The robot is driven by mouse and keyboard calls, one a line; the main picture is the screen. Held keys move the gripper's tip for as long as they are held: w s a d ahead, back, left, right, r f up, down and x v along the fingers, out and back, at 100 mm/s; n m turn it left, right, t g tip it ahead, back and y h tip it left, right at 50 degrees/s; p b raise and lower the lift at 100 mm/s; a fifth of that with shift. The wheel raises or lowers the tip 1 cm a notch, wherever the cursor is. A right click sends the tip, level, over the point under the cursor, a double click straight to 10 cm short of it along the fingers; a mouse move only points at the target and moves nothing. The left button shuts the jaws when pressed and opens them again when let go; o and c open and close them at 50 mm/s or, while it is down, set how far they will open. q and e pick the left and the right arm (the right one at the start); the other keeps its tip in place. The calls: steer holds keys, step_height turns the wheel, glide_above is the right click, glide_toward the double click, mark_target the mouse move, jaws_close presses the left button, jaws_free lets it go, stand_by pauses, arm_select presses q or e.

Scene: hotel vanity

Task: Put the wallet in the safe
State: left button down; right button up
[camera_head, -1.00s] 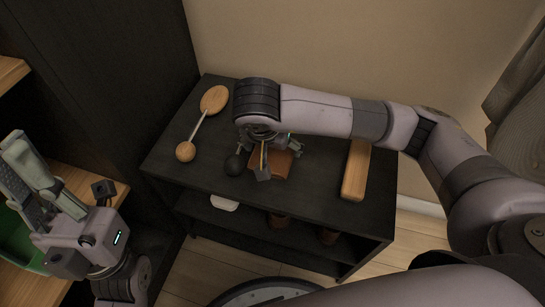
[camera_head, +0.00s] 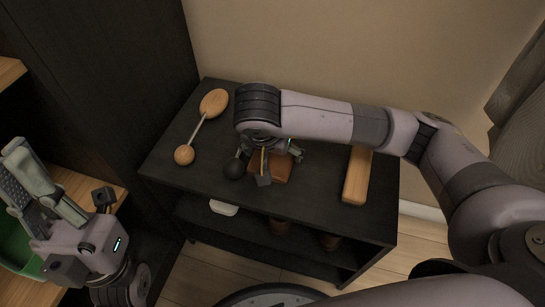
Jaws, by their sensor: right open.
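The brown wallet (camera_head: 281,166) lies on the black shelf unit's top, partly covered by my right gripper. My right gripper (camera_head: 279,168) points down over the wallet with its fingers apart; whether they touch the wallet is hard to tell. My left gripper (camera_head: 28,188) is at the far left, away from the wallet, with its fingers pointing up and left. I cannot make out a safe for certain in this view.
A white item (camera_head: 223,208) and brown items sit on the lower shelf. A green container (camera_head: 14,245) is at the left.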

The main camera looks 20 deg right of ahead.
steer(key=shift+c, duration=0.3)
steer(key=c, duration=0.9)
steer(key=shift+o, duration=0.2)
